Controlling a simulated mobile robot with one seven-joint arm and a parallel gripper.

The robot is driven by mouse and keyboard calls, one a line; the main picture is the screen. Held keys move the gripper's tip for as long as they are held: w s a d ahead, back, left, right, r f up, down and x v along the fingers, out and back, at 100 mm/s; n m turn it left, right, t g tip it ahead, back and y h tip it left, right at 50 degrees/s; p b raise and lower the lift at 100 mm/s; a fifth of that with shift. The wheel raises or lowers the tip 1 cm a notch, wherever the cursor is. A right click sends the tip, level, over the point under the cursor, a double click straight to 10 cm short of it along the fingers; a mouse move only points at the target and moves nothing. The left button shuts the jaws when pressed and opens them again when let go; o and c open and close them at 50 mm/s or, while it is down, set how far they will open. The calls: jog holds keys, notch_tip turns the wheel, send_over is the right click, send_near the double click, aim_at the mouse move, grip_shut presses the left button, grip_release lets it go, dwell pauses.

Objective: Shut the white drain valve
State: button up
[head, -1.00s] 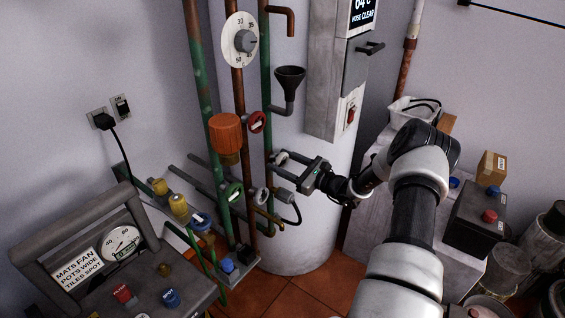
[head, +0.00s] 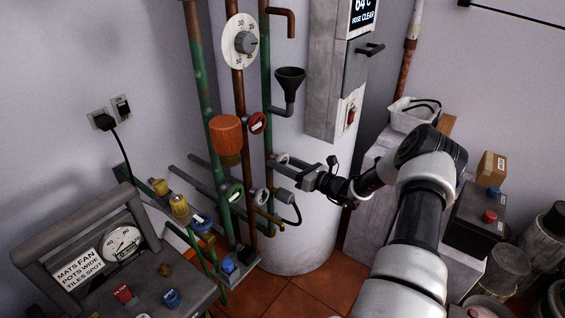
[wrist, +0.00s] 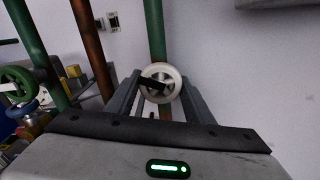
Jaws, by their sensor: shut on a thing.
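A white handwheel (head: 281,158) sits on the thin green pipe in the head view, partly hidden by my fingers. It also shows in the wrist view (wrist: 172,93), with a dark bar slanting across its face. My gripper (head: 287,162) reaches it from the right, with one finger on each side, and is shut on the wheel. A second white handwheel (head: 262,196) is lower, on the copper pipe, apart from my gripper. No label shows which of them is the drain valve.
A red handwheel (head: 257,123) and a green handwheel (head: 233,192) are close by on the pipes. A black funnel (head: 289,78) stands above my gripper. The white tank (head: 310,230) is right behind. A grey cabinet (head: 340,80) hangs at upper right.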

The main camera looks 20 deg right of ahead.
jog(key=m+p, duration=0.1)
jog(key=m, duration=0.5)
jog(key=shift+r+m, duration=0.1)
jog(key=shift+m, duration=0.2)
jog(key=m+p, duration=0.1)
jog(key=m, duration=0.5)
jog(key=shift+s+a, duration=0.1)
dwell(0.3)
jog(key=o, duration=0.8)
jog(key=shift+c, duration=0.2)
jog(key=v, duration=1.7)
jog(key=shift+s+p, duration=0.25)
jog(key=shift+p, duration=0.1)
